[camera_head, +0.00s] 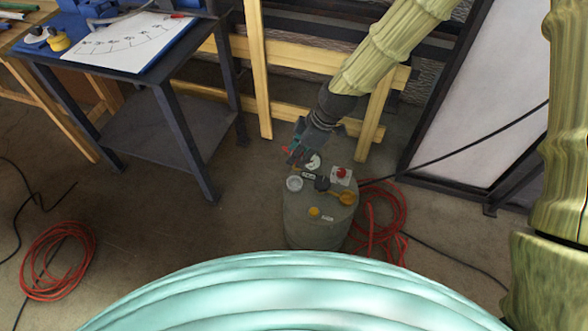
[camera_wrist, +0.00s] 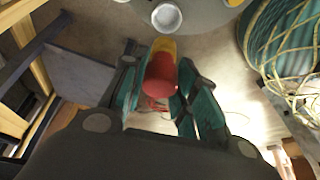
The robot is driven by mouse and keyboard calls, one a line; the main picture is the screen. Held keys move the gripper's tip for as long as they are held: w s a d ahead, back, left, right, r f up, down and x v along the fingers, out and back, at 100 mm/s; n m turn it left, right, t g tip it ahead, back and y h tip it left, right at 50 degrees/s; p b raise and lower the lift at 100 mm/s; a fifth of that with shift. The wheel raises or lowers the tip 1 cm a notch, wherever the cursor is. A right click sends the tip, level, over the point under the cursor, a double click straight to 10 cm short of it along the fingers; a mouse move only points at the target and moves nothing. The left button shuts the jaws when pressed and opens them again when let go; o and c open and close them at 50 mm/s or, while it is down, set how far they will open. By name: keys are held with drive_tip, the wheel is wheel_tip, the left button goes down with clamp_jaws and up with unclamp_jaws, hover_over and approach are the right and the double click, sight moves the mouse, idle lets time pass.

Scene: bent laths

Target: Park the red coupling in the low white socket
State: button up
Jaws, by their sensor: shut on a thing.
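My gripper (camera_head: 298,153) is shut on the red coupling (camera_wrist: 160,76), which sits between its teal fingers with a yellow part (camera_wrist: 163,46) beyond it. In the head view only a small reddish bit of the coupling shows at the fingers. The low white socket (camera_head: 294,183) is a round white cup on top of a grey-green drum (camera_head: 312,228). In the wrist view the socket (camera_wrist: 166,17) lies near the top edge, beyond the coupling and apart from it. The coupling is held off the drum's far left side.
The drum top also carries a red knob on a white plate (camera_head: 341,174), a yellow-orange fitting (camera_head: 343,197) and a yellow cap (camera_head: 314,211). Red hose coils (camera_head: 380,215) lie on the floor beside it. A wooden rail stands behind; a dark-legged table (camera_head: 150,70) stands left.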

drive_tip(key=shift+a+f+n+g+b, duration=0.2)
drive_tip(key=shift+f+n+b, duration=0.25)
drive_tip(key=shift+f+b, duration=0.3)
drive_tip(key=shift+a+f+n+g+b, duration=0.1)
drive_tip(key=shift+a+f+n+b, duration=0.15)
drive_tip(key=shift+f+n+b, duration=0.35)
drive_tip(key=shift+f, duration=0.2)
wheel_tip(320, 180, down, 4)
drive_tip(key=b, duration=0.4)
drive_tip(key=shift+f, duration=0.2)
drive_tip(key=shift+f+b, duration=0.45)
drive_tip(key=shift+f, duration=0.75)
drive_tip(key=shift+f+p, duration=0.15)
drive_tip(key=shift+p, duration=1)
idle(0.5)
drive_tip(key=o, duration=1.2)
drive_tip(key=shift+c, duration=0.2)
drive_tip(key=shift+d, duration=0.1)
drive_tip(key=v, duration=1.2)
